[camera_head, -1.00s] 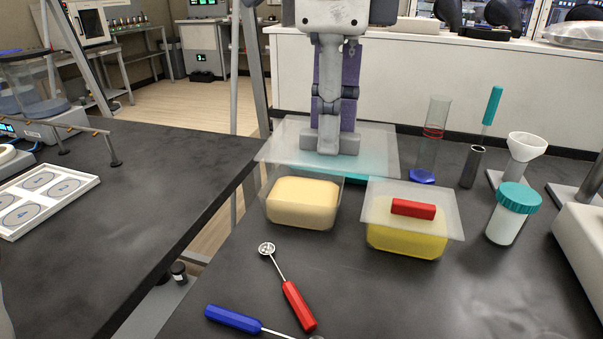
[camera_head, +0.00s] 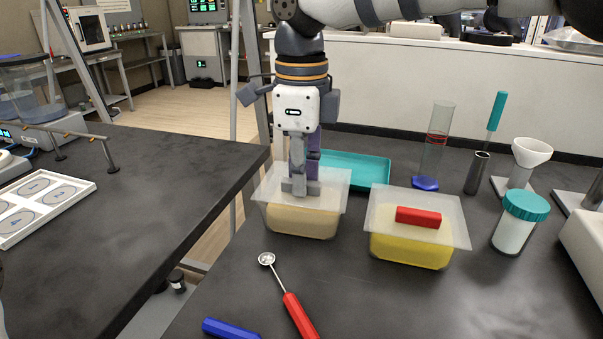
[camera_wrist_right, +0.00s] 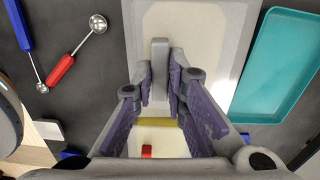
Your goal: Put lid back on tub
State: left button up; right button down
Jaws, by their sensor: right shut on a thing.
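My right gripper (camera_head: 300,186) is shut on the grey handle of a translucent lid (camera_head: 333,184). The handle (camera_wrist_right: 160,70) stands between the purple-padded fingers in the wrist view. The lid is over the left tub (camera_head: 300,223), which holds a cream-coloured content. The lid looks roughly level and lined up with the tub's rim; I cannot tell whether it rests on the rim or is slightly above it. The far side of the rim is hidden. My left gripper is not in view.
A yellow-filled tub (camera_head: 410,250) with a red-handled lid (camera_head: 417,217) stands to the right. A teal tray (camera_head: 362,169) lies behind. A red-handled scoop (camera_head: 299,315) and a blue-handled tool (camera_head: 230,329) lie in front. A teal-capped jar (camera_head: 512,230) stands farther right.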

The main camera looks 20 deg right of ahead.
jog(key=shift+f, duration=0.25)
jog(key=shift+f, duration=0.25)
jog(key=c, duration=1.6)
grip_release()
jog(key=shift+r, duration=0.1)
notch_tip(320, 180, up, 13)
jog(key=shift+b, duration=0.3)
